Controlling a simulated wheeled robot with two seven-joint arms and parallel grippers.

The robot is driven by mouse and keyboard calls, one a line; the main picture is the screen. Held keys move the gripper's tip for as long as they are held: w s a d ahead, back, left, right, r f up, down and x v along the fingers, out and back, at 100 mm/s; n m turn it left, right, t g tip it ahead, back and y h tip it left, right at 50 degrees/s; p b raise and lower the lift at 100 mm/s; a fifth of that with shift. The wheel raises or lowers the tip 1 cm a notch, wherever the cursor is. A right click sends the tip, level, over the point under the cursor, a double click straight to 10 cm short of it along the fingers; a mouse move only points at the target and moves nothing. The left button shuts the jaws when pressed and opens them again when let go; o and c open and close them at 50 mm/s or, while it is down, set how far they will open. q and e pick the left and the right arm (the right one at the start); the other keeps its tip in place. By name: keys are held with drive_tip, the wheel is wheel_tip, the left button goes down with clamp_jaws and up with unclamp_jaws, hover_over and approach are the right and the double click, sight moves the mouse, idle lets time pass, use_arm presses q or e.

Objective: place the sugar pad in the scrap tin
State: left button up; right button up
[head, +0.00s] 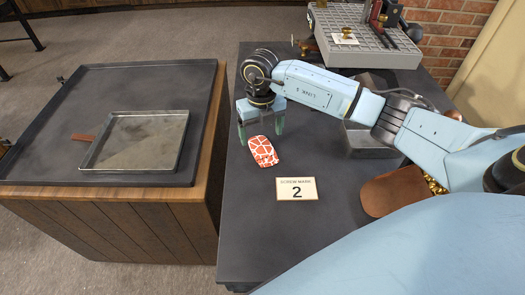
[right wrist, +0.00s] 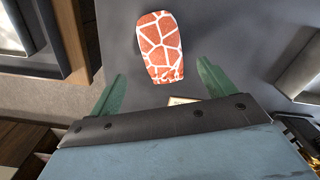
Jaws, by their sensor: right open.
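The sugar pad (head: 262,151), seemingly the orange-red piece with white cracked lines, lies flat on the dark workbench (head: 245,220). It also shows in the right wrist view (right wrist: 161,42), just ahead of and between the finger lines. My right gripper (head: 261,129) is open and empty, its greenish fingers apart, above the bench just behind the pad and not closed on it. A grey metal bin (head: 368,147), perhaps the scrap tin, stands on the bench partly hidden under my right arm; its inside is mostly hidden. My left gripper is not in view.
A card marked 2 (head: 297,190) lies in front of the pad. A brown scoop-like piece (head: 392,193) with brass bits sits at the right. A grey slotted plate (head: 367,38) stands at the back. A shallow metal tray (head: 137,141) lies on the separate left table, across a gap.

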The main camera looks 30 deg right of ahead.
sight(263, 149)
drive_tip(key=f, duration=0.5)
drive_tip(key=shift+d+f, duration=0.2)
drive_tip(key=shift+f, duration=0.1)
drive_tip(key=shift+r, duration=0.1)
drive_tip(key=c, duration=1.2)
